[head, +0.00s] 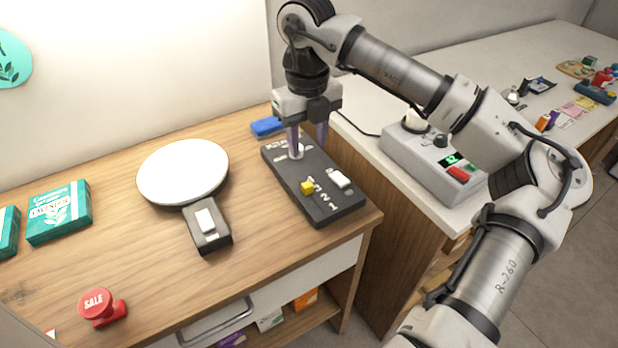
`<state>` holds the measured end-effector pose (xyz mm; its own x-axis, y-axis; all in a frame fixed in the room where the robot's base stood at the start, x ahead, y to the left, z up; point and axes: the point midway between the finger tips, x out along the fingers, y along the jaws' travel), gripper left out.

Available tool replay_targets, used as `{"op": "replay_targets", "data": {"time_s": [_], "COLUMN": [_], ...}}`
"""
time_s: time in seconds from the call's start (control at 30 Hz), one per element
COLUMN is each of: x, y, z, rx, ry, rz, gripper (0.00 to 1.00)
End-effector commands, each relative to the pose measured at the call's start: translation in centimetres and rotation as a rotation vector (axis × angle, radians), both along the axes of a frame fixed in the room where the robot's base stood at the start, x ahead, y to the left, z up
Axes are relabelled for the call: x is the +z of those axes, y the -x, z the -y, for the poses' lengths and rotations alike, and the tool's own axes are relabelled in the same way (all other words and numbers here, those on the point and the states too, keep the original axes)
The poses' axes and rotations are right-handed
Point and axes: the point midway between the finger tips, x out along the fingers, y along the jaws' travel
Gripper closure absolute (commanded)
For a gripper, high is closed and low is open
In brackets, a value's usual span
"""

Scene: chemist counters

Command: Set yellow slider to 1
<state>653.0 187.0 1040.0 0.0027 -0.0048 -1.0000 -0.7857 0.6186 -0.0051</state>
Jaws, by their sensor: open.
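A dark slider panel (282,166) lies on the wooden counter near its right edge. The small yellow slider (307,187) sits on the panel's front half, left of a column of white numerals. The digits 2 and 1 read toward the panel's front end, with 1 nearest that end. A white slider (340,178) sits right of the numerals. My gripper (309,151) points down over the panel's back half, open, behind the yellow slider and apart from it. A pale knob or marking (296,152) at the left fingertip is partly hidden.
A white round plate (183,171) with a dark switch box (208,229) stands left of the panel. A blue object (267,127) lies behind it. A grey device (425,155) stands on the right counter. A red SALE stamp (97,304) is front left.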

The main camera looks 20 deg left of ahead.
Motion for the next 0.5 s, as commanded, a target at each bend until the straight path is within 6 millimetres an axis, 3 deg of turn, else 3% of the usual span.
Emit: {"op": "replay_targets", "data": {"time_s": [0.3, 0.5], "x": [-6.6, -9.8], "y": [0.2, 0.1], "z": [-0.1, -0.1], "rx": [0.004, 0.004], "ry": [-0.004, -0.004], "rz": [-0.007, -0.006], "gripper": [0.58, 0.58]}}
